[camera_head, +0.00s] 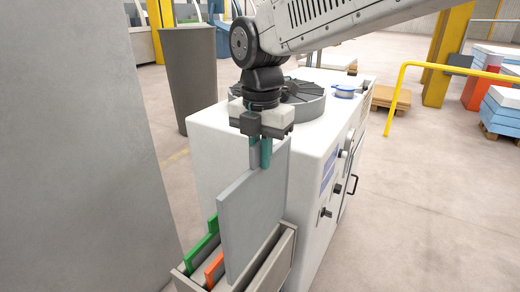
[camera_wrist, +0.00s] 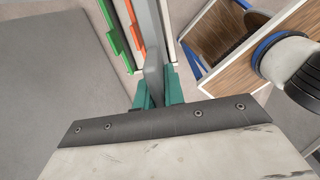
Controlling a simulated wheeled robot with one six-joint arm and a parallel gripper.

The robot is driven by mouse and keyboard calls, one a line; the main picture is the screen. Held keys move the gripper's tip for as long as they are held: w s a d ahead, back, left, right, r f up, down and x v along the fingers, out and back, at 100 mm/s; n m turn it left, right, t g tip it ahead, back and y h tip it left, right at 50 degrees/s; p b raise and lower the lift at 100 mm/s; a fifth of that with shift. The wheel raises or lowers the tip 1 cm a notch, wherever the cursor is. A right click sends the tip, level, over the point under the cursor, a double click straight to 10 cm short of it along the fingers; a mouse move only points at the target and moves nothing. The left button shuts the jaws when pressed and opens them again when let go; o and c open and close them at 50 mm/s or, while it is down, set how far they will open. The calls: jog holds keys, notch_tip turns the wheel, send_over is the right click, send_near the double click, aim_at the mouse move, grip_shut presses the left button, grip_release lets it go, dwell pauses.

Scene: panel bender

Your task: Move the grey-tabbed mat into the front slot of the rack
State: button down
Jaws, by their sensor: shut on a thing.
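My gripper (camera_head: 260,153) is shut on the top edge of the grey-tabbed mat (camera_head: 252,215), a flat grey panel held upright. In the wrist view its teal fingers (camera_wrist: 157,93) close on both sides of the grey tab (camera_wrist: 153,62). The rack (camera_head: 281,262) is a grey open-topped holder at the bottom of the head view. The mat stands over its right-hand part, beside the rack's right wall. Its lower edge is at rim level or below; I cannot tell how deep it sits.
A green-tabbed mat (camera_head: 204,238) and an orange-tabbed mat (camera_head: 214,270) stand in the rack, left of the held mat. A white machine cabinet (camera_head: 216,146) stands just behind and right. A grey wall panel (camera_head: 75,150) fills the left. A yellow rail (camera_head: 397,88) stands farther right.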

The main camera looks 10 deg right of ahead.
send_over(260, 243)
jog(key=w, duration=0.1)
jog(key=shift+w+d+f, duration=0.1)
jog(key=shift+w+f, duration=0.05)
jog(key=shift+f, duration=2.6)
jog(key=shift+f, duration=10.35)
jog(key=c, duration=1.4)
grip_release()
